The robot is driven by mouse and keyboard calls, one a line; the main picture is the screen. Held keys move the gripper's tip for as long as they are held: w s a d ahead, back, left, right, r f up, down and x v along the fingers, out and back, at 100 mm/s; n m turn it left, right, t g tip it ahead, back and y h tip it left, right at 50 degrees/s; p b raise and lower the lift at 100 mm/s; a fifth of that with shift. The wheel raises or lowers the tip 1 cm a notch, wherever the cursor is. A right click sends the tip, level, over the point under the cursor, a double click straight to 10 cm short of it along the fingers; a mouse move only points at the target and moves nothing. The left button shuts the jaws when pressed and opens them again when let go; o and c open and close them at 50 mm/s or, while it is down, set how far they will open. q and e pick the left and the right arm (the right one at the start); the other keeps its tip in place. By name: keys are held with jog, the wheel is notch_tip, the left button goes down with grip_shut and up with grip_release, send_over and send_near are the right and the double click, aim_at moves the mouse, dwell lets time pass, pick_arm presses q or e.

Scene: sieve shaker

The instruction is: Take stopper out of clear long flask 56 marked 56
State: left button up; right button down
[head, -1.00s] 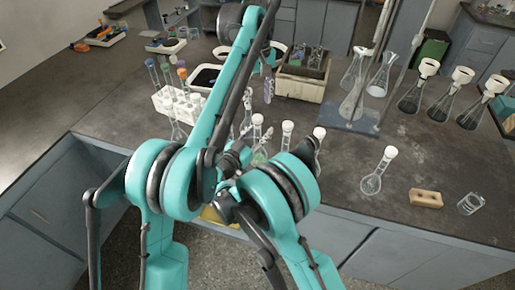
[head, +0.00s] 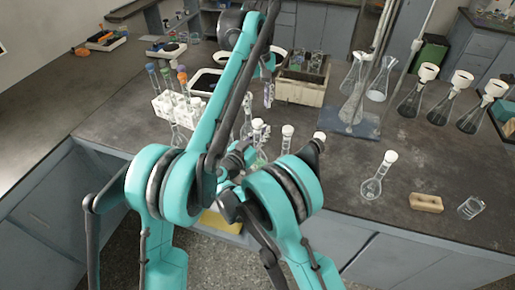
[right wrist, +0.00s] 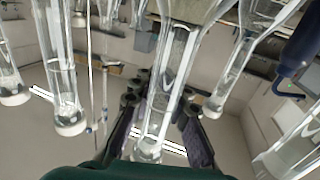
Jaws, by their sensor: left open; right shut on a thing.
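I cannot read the number 56 on any. In the right wrist view the flasks appear upside down. There my right gripper (right wrist: 160,118) is shut on the neck of a clear flask (right wrist: 172,62), with one finger on each side. The end of this neck (right wrist: 148,150) is at the bottom of the picture. In the head view my right arm mostly hides this gripper. My left gripper (head: 268,66) is open, higher and farther back.
A test tube rack (head: 172,106) stands left of my arms. A beige crate (head: 300,92) is at the back. A tan block (head: 426,202) and a beaker (head: 470,207) lie near the right front.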

aim_at(257, 121)
pick_arm(q)
jog(key=m, duration=1.2)
jog(key=shift+m, duration=0.3)
jog(key=m, duration=1.4)
jog(key=shift+f, duration=4.05)
